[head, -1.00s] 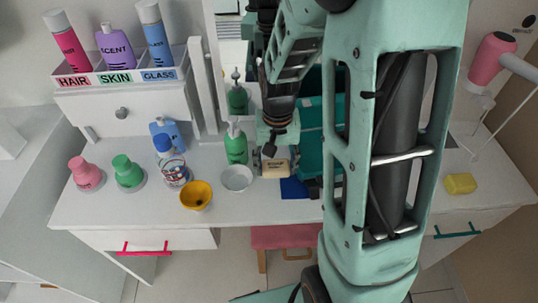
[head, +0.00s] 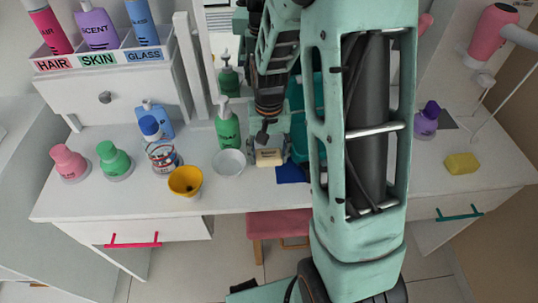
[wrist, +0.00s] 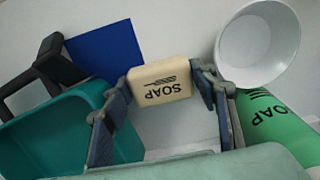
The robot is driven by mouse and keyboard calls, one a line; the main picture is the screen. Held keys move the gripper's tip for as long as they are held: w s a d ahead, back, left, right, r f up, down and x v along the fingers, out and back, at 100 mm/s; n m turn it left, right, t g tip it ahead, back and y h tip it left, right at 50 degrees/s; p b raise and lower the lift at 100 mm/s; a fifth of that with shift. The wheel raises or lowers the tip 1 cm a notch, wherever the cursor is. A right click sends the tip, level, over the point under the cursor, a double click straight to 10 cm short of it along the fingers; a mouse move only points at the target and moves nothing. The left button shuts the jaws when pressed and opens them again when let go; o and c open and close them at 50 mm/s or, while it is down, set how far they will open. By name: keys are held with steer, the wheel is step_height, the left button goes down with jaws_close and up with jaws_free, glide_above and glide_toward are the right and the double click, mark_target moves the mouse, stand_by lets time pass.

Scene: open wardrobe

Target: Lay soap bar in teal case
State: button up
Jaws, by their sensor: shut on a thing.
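The cream soap bar (head: 269,157), lettered SOAP, is between the fingers of my gripper (head: 266,138) in the head view. In the wrist view the soap bar (wrist: 160,82) has my gripper's fingers (wrist: 163,92) shut on its two sides. The teal case (wrist: 62,112) lies at the left of the wrist view, apart from the soap, its open inside partly in sight. In the head view the teal case (head: 298,140) stands just right of the gripper, partly hidden by my arm. I cannot tell whether the soap touches the tabletop.
A white bowl (head: 229,162) and green soap bottle (head: 228,128) stand close left of the gripper. A blue square (head: 291,174) lies in front of the case. A yellow bowl (head: 186,181) and several bottles stand further left. A yellow block (head: 461,163) lies right, with free tabletop around it.

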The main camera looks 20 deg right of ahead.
steer(key=shift+f, duration=0.2)
steer(key=o, duration=1)
steer(key=shift+r, duration=0.15)
